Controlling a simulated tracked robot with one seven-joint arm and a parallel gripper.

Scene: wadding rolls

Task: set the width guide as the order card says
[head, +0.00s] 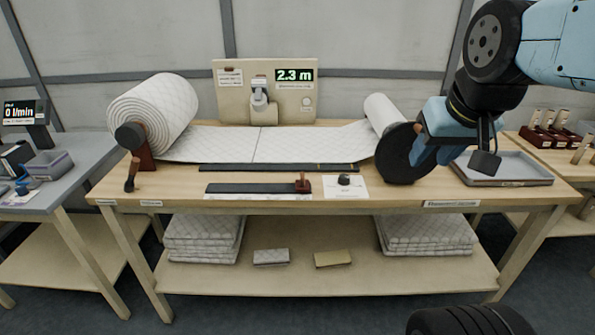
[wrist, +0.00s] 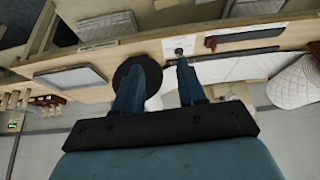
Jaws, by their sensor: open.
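The width guide is a dark rail (head: 250,188) along the front of the table, with a small reddish-brown block (head: 303,183) near its right end. A pale scale strip runs along its front edge. A white card (head: 358,192) lies right of it with a dark knob-like object (head: 344,180) on it; its writing is too small to read. The card (wrist: 212,41) and dark object (wrist: 179,52) also show in the wrist view. My gripper (head: 424,150) is open and empty, at the table's right, in front of the black disc. Its fingers (wrist: 158,78) show apart in the wrist view.
A large quilted roll (head: 150,112) stands at the left, its sheet running right to a smaller roll (head: 381,110) with a black disc (head: 400,155). A panel (head: 235,97) behind reads 2.3 m. A grey tray (head: 510,170) sits at the right. A dark handle (head: 131,175) stands front left.

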